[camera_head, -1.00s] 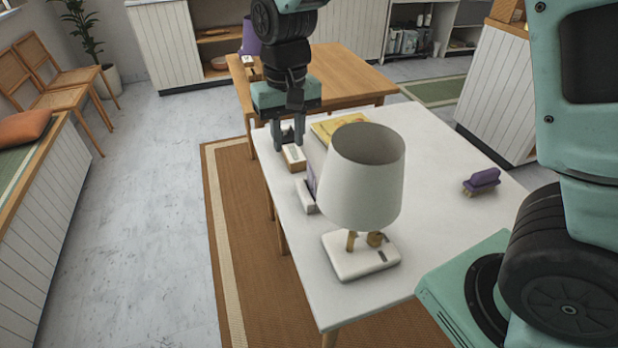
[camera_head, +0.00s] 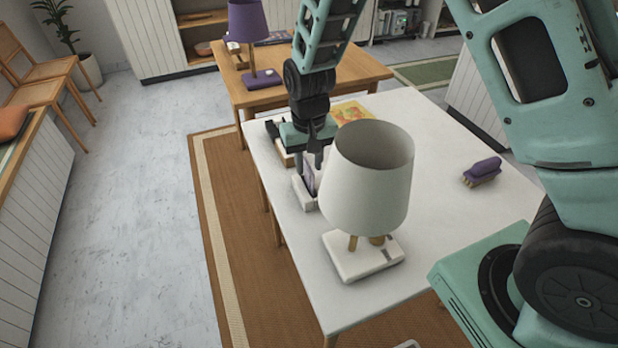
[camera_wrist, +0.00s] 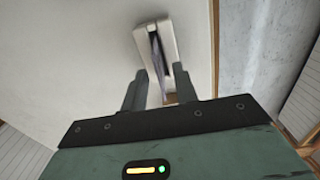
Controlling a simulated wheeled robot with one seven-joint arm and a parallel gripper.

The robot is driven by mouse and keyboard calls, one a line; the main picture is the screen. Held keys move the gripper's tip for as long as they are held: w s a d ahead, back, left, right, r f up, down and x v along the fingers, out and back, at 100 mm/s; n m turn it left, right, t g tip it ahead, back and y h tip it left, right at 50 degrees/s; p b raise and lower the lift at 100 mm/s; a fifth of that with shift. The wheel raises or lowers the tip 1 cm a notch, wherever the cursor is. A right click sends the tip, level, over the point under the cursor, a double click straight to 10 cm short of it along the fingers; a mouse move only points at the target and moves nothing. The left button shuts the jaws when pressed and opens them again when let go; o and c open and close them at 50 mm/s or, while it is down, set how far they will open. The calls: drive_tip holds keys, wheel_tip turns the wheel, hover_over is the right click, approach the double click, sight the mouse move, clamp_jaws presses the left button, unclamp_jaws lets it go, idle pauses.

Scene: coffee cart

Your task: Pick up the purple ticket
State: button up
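The purple ticket (camera_head: 309,181) stands upright in a white holder (camera_head: 300,194) near the left edge of the white table, partly hidden behind the lampshade. In the wrist view the ticket (camera_wrist: 157,52) is a thin dark strip along the slot of the holder (camera_wrist: 146,34). My gripper (camera_head: 309,163) points down just above the holder. Its two fingers (camera_wrist: 159,73) are apart, with the end of the holder showing between and beyond them. I cannot tell whether a finger touches the ticket.
A white-shaded lamp (camera_head: 367,180) stands close to the right of my gripper. A purple brush (camera_head: 482,171) lies on the right of the white table (camera_head: 430,130). A yellow patterned booklet (camera_head: 352,112) lies behind. A purple lamp (camera_head: 248,25) stands on the wooden table.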

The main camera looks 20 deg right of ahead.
drive_tip(key=f, duration=0.4)
drive_tip(key=shift+w, duration=0.2)
clamp_jaws()
wheel_tip(320, 180, up, 10)
drive_tip(key=shift+f, duration=0.1)
wheel_tip(320, 180, up, 5)
drive_tip(key=p, duration=0.5)
hover_over(309, 173)
drive_tip(key=shift+w+d, duration=0.15)
drive_tip(key=shift+w, duration=0.2)
